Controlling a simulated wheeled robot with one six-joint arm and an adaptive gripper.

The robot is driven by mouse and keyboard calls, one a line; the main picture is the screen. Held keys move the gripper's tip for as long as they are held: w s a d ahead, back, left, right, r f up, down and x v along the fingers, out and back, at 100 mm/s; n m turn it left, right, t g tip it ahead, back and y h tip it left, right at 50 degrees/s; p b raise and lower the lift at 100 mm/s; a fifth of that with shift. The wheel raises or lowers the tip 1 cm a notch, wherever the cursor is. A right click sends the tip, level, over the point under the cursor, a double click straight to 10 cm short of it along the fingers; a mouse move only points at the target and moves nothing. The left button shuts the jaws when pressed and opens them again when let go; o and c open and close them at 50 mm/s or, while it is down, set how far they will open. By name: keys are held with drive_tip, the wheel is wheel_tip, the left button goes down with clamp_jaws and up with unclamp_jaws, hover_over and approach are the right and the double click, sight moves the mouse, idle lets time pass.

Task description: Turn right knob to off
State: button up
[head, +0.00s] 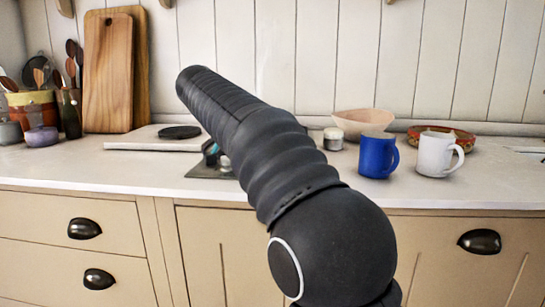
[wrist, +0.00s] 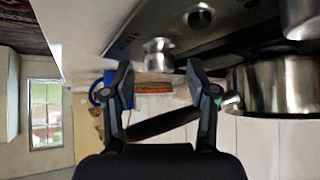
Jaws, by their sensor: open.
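In the wrist view, my gripper (wrist: 160,70) is open, with its two dark fingers apart and nothing held between them. A silver knob (wrist: 158,55) shows between and just beyond the fingertips, against a dark appliance (wrist: 150,22). I cannot tell whether the fingers touch it, and no off mark can be read. A second silver, knob-like part (wrist: 200,15) is further along the dark surface. In the head view, my arm covers most of the appliance (head: 203,171) and the knobs, and my gripper is mostly hidden behind the arm.
Shiny pots (wrist: 285,88) stand close to the right finger in the wrist view. A blue mug (head: 376,156), white mug (head: 435,154), pink bowl (head: 362,122) and small jar (head: 333,139) stand on the counter right of my arm. A pale board (head: 152,140) lies to the left.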

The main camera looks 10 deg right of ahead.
drive_tip(key=shift+v, duration=3.5)
